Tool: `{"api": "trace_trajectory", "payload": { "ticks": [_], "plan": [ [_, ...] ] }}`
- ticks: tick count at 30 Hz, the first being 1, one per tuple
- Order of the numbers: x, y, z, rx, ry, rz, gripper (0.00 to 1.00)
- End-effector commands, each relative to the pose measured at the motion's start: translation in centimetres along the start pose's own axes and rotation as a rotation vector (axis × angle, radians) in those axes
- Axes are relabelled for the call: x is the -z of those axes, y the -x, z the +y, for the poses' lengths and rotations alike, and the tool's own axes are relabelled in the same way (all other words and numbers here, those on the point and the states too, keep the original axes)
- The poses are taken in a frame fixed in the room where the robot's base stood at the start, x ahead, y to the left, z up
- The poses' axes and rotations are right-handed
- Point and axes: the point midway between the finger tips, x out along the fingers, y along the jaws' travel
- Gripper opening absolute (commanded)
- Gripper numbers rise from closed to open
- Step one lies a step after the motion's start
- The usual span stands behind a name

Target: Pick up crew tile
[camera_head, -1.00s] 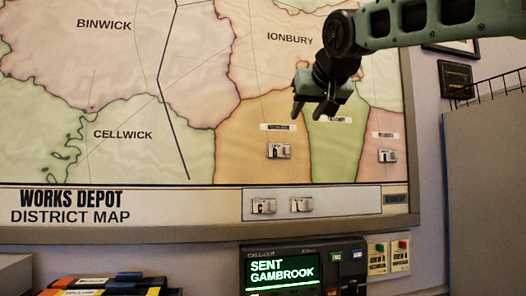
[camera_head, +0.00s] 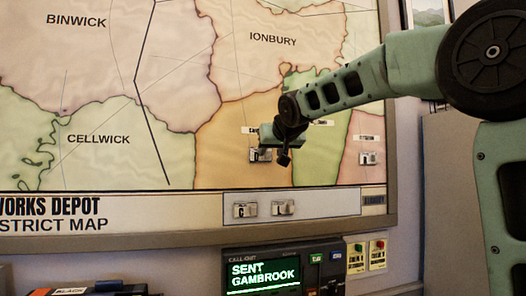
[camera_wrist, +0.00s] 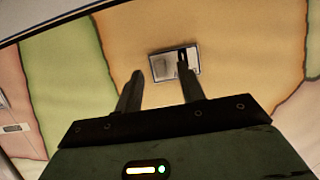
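A silver tile (camera_head: 257,155) with a dark marking sits on the orange district of the wall map. In the wrist view this tile (camera_wrist: 162,68) is ahead of my gripper (camera_wrist: 160,68). My gripper is open, its fingers apart and empty. The right fingertip overlaps the tile's right part in that view; the left fingertip is beside its left edge. I cannot tell whether either touches it. In the head view my gripper (camera_head: 273,152) covers part of the tile. Another tile (camera_head: 369,158) is on the pink district. Two more, a left tile (camera_head: 244,210) and a right tile (camera_head: 284,208), sit on the strip below.
The framed district map (camera_head: 100,85) fills the wall. Below it stands a call-out unit (camera_head: 264,273) reading "SENT GAMBROOK", with two small switch plates (camera_head: 367,256) to its right. A dark box (camera_head: 90,290) is at the lower left. A grey cabinet (camera_head: 450,180) stands at the right.

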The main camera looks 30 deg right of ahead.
Motion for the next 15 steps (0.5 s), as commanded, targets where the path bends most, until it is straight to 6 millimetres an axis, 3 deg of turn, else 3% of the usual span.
{"api": "trace_trajectory", "payload": {
  "ticks": [4,11,15],
  "plan": [
    [0.13,-1.37,-0.04,0.000,0.001,0.000,0.39],
    [0.05,-1.57,-0.06,0.001,0.000,0.002,0.39],
    [0.05,-1.56,-0.06,0.001,0.000,0.002,0.06]
  ]
}}
